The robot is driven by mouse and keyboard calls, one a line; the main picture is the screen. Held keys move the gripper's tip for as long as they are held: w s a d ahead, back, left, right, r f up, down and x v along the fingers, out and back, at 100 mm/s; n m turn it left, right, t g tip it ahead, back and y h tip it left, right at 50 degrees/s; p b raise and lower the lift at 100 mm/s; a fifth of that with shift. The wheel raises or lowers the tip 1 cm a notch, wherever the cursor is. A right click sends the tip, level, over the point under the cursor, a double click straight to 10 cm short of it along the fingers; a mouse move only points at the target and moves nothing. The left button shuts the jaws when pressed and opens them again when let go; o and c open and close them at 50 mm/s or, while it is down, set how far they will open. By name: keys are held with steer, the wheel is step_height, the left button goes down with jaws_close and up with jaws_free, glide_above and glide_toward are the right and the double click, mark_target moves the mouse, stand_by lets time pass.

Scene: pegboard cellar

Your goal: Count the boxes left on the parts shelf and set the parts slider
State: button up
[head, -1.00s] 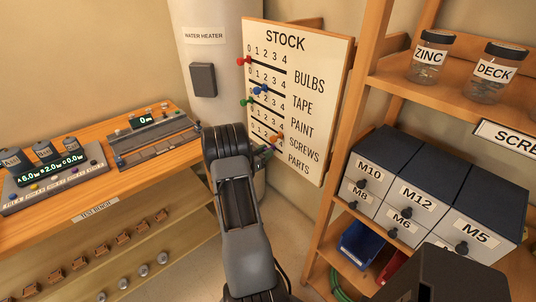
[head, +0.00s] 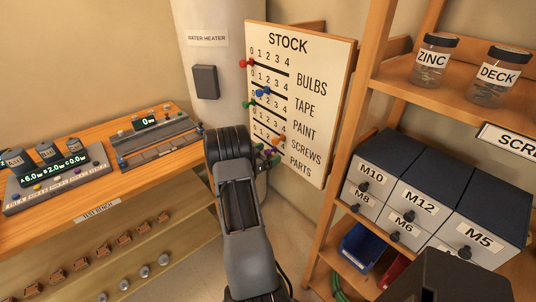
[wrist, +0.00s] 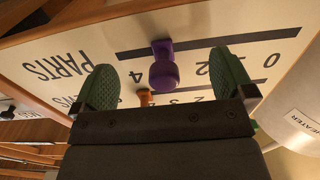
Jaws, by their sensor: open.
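The stock board (head: 318,110) faces me, with labelled slider rows; PARTS is the lowest. The purple parts knob (wrist: 163,70) shows in the wrist view between the 4 and the 2, covering the place of the 3. My gripper (wrist: 167,84) is open, one green finger on each side of the knob, with gaps visible. In the head view my gripper (head: 268,160) is at the board's lower left, partly hiding the PARTS row. The orange screws knob (head: 279,140) is close above. No shelf labelled as parts is readable.
Red (head: 243,63), blue (head: 262,92) and green (head: 248,104) knobs sit on the upper rows. A shelf with drawers (head: 407,193) and jars stands right. A test bench (head: 98,211) stands left, several small brown blocks below it. The water heater (head: 206,70) is behind.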

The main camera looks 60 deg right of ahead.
steer(key=shift+a, duration=0.15)
steer(key=v, duration=0.9)
stand_by(0.5)
steer(key=shift+w+a, duration=0.1)
steer(key=shift+w, duration=0.05)
stand_by(0.5)
